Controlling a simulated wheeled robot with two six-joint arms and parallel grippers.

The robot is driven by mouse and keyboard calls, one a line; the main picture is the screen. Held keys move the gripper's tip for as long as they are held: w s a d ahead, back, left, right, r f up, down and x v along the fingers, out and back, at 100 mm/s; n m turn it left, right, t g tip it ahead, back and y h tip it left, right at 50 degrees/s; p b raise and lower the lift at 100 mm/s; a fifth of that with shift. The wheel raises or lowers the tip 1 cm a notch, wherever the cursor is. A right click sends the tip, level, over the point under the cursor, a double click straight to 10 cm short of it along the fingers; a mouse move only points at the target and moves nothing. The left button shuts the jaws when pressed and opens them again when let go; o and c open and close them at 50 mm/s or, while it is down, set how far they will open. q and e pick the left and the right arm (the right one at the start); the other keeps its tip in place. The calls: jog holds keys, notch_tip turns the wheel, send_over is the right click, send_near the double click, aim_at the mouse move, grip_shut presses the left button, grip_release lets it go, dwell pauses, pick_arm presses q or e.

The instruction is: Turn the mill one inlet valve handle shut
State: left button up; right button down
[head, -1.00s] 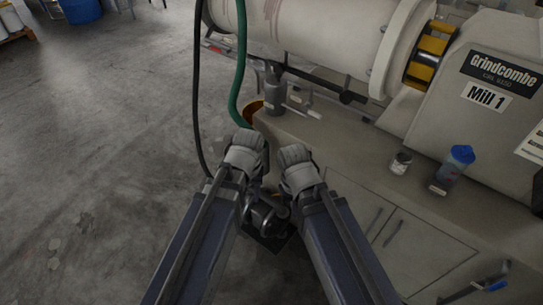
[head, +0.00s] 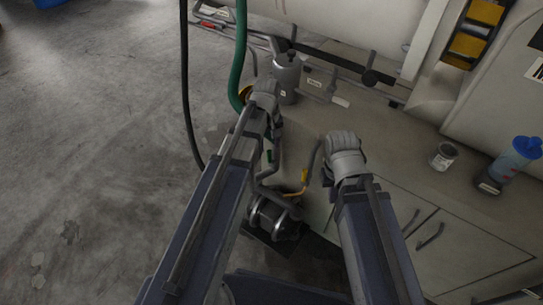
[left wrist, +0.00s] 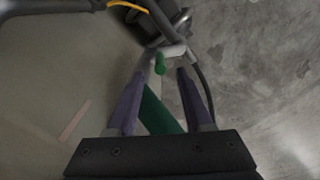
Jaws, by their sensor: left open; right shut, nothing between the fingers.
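A short green handle (left wrist: 160,66) shows in the left wrist view on a pale pipe fitting, and I take it to be the inlet valve handle. A small green piece also shows in the head view (head: 269,157), on the pipework above the pump. My left gripper (head: 266,90) is over this pipework in the head view. In the left wrist view its two purple-padded fingers (left wrist: 158,78) are open, with the green handle between and just beyond their tips; no contact shows. My right gripper (head: 341,142) is shut and empty, above the cabinet top to the right.
A green hose (head: 241,50) and a black cable (head: 184,80) hang left of the mill. The pump (head: 275,216) sits low between my arms. A grey canister (head: 287,75), a small tin (head: 444,156) and a blue-capped bottle (head: 514,160) stand around. Floor at left is clear.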

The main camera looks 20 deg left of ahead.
aim_at(270, 164)
pick_arm(q)
jog(key=shift+f+b, duration=3.8)
jog(key=shift+f, duration=0.1)
grip_shut()
